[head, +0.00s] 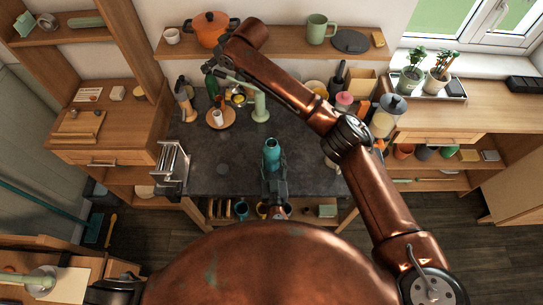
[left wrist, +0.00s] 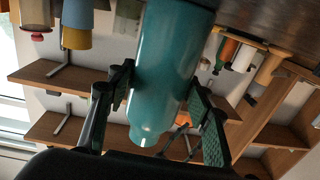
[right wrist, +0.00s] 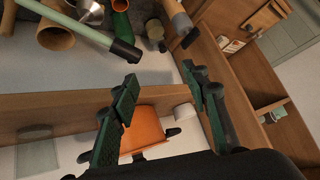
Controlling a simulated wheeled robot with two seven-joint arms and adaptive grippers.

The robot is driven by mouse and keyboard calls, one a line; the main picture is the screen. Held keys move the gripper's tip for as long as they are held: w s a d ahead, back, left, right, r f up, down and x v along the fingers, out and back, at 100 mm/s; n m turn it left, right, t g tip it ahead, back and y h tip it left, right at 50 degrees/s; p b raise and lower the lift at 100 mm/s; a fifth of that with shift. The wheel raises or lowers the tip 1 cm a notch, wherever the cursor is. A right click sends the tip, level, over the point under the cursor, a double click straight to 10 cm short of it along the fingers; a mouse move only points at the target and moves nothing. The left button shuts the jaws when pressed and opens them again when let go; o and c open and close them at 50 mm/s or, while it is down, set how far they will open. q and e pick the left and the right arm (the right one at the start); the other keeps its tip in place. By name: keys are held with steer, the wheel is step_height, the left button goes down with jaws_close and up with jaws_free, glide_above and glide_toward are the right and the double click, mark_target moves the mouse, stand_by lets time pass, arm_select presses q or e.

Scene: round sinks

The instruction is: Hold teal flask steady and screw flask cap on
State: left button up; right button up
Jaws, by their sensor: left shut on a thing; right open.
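The teal flask (head: 271,153) stands upright at the near part of the dark counter. My left gripper (head: 272,178) is shut around its body, and the left wrist view shows the flask (left wrist: 165,75) between the two fingers (left wrist: 160,95). My right gripper (head: 212,70) is at the back left of the counter, well away from the flask. It is open, with nothing between its fingers in the right wrist view (right wrist: 160,85). I cannot make out the flask cap for certain in any view.
A pale green stand (head: 260,106) rises close to my right gripper, and its bar (right wrist: 80,30) shows in the right wrist view. A round wooden board (head: 220,118) with small items lies nearby. A metal rack (head: 172,168) is at the counter's left. The counter left of the flask is mostly clear.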

steer(key=s+a+f+n+g+h, duration=0.1)
steer(key=s+a+f+n+g, duration=0.1)
steer(key=s+f, duration=0.4)
steer(key=s+a+f+n+g+h, duration=0.1)
steer(key=s+a+f+n+h, duration=0.15)
steer(key=s+f, duration=0.3)
steer(key=n+g+h, duration=0.2)
steer(key=n+h, duration=0.2)
steer(key=n, duration=0.2)
glide_above(222, 169)
steer(key=shift+m+y, duration=0.25)
step_height(222, 169, down, 12)
steer(key=shift+f, duration=3.65)
steer(key=shift+c, duration=0.3)
steer(key=c, duration=0.8)
steer(key=shift+r, duration=2.5)
